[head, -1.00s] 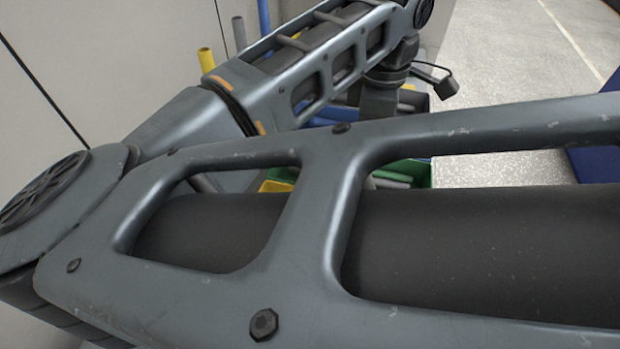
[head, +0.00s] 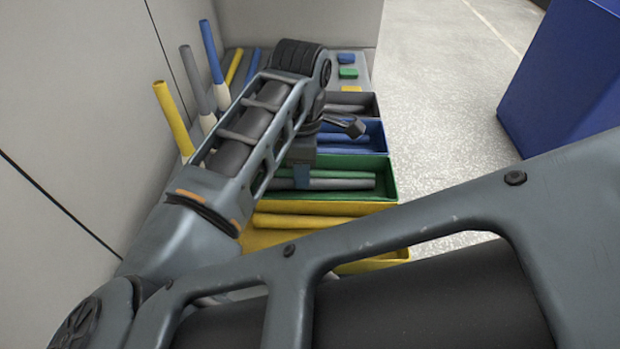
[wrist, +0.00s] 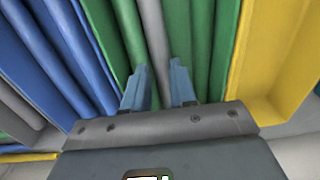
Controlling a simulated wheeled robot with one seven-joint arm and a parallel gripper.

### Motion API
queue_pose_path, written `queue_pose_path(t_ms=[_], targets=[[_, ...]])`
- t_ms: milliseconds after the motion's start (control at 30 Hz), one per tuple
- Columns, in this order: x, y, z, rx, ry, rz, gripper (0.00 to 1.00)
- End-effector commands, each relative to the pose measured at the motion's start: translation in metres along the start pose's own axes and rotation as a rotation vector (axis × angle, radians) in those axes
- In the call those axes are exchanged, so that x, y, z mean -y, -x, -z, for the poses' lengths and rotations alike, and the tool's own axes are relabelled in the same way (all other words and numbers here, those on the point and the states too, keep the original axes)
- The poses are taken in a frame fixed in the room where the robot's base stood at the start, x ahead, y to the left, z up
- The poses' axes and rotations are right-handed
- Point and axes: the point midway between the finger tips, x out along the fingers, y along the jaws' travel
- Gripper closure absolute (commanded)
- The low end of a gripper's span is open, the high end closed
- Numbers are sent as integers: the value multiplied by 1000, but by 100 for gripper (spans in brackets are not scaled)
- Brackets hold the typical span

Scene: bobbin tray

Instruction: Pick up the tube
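In the wrist view my gripper (wrist: 159,68) points down over the green tray, its two blue-grey fingers apart. A grey tube (wrist: 152,30) runs between the fingers, with green tubes (wrist: 177,35) lying on its right. I cannot tell whether a finger touches the tube. In the head view my gripper (head: 303,178) is at the green tray (head: 388,178), partly hidden by my arm. A grey tube (head: 345,184) shows there, to the right of the fingers. The task does not say which tube is meant.
A blue tray (head: 375,130) and a yellow tray (head: 375,266) adjoin the green one. Upright yellow (head: 172,115), grey (head: 191,75) and blue (head: 209,50) tubes stand by the wall at left. A big blue box (head: 560,80) stands on the floor at right, with clear floor between.

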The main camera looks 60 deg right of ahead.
Motion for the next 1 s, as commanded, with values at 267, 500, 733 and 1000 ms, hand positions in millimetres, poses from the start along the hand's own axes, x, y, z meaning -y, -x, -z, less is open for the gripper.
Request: queue_pose_path(t_ms=[267,500,733,1000], targets=[[2,-22,-4,10,0,18,61],[0,-20,-5,9,-2,14,97],[-1,-17,-5,8,-4,10,100],[-1,-15,-5,9,-6,8,100]])
